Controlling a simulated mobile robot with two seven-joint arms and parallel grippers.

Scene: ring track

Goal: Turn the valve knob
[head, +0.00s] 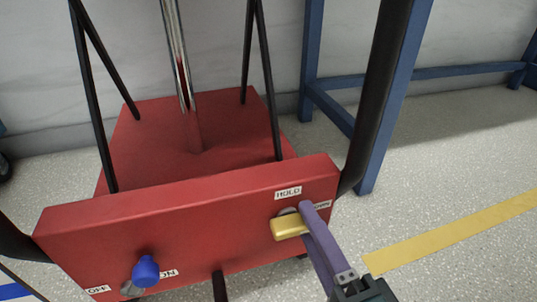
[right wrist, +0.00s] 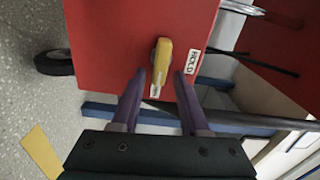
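A yellow valve knob (head: 289,227) sits on the front of a red panel (head: 190,215), below the HOLD label (head: 288,193). In the right wrist view the knob (right wrist: 162,62) is long and points up and down the picture. My right gripper (right wrist: 161,76) has purple fingers, one on each side of the knob's lower part. Gaps show between the knob and both fingertips, so the gripper looks open. In the head view my right gripper (head: 306,208) reaches the knob from the lower right and partly hides a second label. My left gripper is not in view.
A blue knob (head: 146,270) stands on the same panel at lower left, between OFF and ON labels. Black bars and a metal column rise from the red base. A blue frame (head: 340,110) stands behind at right. Open floor with a yellow stripe (head: 450,235) lies at right.

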